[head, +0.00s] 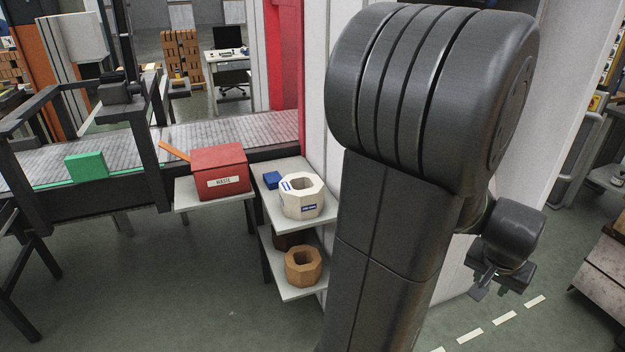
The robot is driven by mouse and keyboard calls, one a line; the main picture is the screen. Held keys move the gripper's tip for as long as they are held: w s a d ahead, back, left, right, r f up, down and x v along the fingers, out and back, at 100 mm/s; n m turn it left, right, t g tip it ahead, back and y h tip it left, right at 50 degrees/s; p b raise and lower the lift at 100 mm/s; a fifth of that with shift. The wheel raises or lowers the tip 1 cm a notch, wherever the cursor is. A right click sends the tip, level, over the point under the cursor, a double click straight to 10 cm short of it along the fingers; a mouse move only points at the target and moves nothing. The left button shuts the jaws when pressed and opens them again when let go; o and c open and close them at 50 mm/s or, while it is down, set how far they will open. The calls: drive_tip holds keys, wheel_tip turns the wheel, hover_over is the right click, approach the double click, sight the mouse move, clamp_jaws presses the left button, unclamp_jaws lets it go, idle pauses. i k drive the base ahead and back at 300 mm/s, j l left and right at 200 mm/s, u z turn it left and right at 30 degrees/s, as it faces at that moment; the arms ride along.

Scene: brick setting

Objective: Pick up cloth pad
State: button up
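A small blue folded-looking piece (272,180), which looks like the cloth pad, lies on the upper white shelf (291,232). It sits just left of and behind a cream octagonal ring (302,205) with blue labels. My gripper (487,290) hangs at the right, well away from the shelf, with my large dark arm between them. The gripper is small and partly dark here, so its opening is unclear. I see nothing clearly held in it.
A brown octagonal ring (303,268) stands on the lower shelf. A red box labelled waste (219,171) is on a white stand to the left. A green block (86,166) lies on the conveyor (120,152). Green floor (180,300) is clear in front.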

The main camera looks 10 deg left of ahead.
sight(271, 178)
drive_tip(key=u, duration=1.8)
drive_tip(key=i+l+u, duration=0.1)
drive_tip(key=l, duration=0.25)
drive_tip(key=i+l+u, duration=0.1)
drive_tip(key=i+l, duration=0.15)
drive_tip(key=i+l+u, duration=0.1)
drive_tip(key=l, duration=0.35)
drive_tip(key=i+l+u, duration=0.1)
drive_tip(key=l, duration=0.3)
drive_tip(key=i+l, duration=0.25)
drive_tip(key=l+u, duration=0.05)
drive_tip(key=l, duration=0.05)
